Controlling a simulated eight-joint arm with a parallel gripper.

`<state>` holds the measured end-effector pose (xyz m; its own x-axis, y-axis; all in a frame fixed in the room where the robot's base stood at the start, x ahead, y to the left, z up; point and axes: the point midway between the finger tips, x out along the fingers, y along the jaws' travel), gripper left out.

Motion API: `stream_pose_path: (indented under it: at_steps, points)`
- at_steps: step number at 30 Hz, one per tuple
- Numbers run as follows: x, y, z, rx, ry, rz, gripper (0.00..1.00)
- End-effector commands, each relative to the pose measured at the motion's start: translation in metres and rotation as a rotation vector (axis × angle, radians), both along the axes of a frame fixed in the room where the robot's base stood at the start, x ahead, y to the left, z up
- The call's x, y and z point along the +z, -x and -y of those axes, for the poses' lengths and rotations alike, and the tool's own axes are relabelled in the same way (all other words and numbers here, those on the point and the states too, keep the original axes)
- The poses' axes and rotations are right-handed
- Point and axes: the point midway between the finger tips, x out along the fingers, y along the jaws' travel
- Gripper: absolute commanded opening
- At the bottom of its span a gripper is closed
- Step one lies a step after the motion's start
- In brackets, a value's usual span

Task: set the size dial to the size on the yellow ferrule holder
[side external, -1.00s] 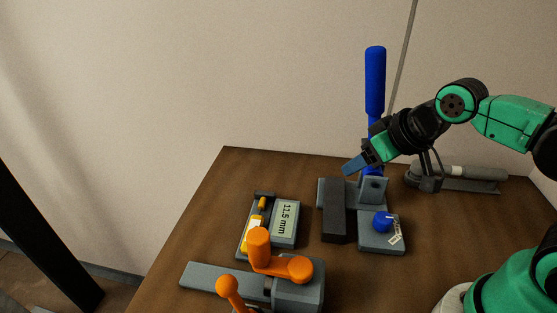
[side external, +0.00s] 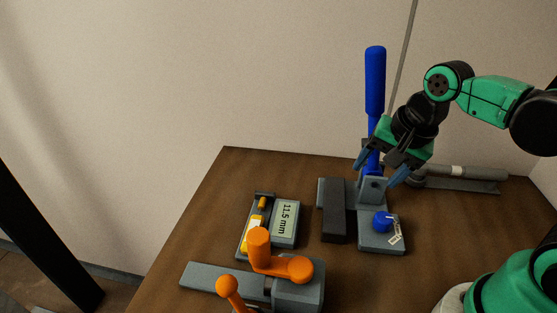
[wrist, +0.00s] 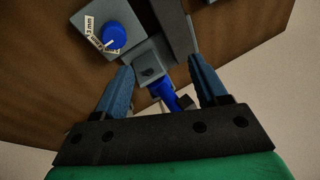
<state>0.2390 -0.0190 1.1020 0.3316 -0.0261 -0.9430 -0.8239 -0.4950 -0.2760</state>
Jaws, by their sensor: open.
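The blue size dial (side external: 382,221) sits on a grey base plate (side external: 372,241) with white size labels around it. In the wrist view the dial (wrist: 114,36) is at the upper left, with a white pointer line and labels, one reading 5 mm. The yellow ferrule holder (side external: 251,235) lies in a grey tray at the left, partly behind an orange handle. A display (side external: 287,219) beside it reads 11.5 mm. My gripper (side external: 377,175) is open and empty, pointing down above and behind the dial, apart from it. Its blue fingers (wrist: 163,90) also show in the wrist view.
A tall blue lever (side external: 375,82) stands behind the grey press block, close to my gripper. A black bar (side external: 333,211) lies left of the dial. An orange-handled clamp (side external: 280,263) is at the front. A grey tool (side external: 461,178) lies at back right.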

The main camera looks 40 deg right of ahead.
Motion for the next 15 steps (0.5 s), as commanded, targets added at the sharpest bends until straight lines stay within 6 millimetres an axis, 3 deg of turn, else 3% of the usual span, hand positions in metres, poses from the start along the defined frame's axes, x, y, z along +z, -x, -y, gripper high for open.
stream_pose_path:
  at_steps: [3,9,15]
  points:
    - [-0.002,0.008,0.008,-0.418,-0.121,-0.104,0.66]
    - [-0.004,0.02,0.016,-1.01,-0.222,-0.228,0.66]
    - [-0.005,0.025,0.019,-1.268,-0.24,-0.271,0.66]
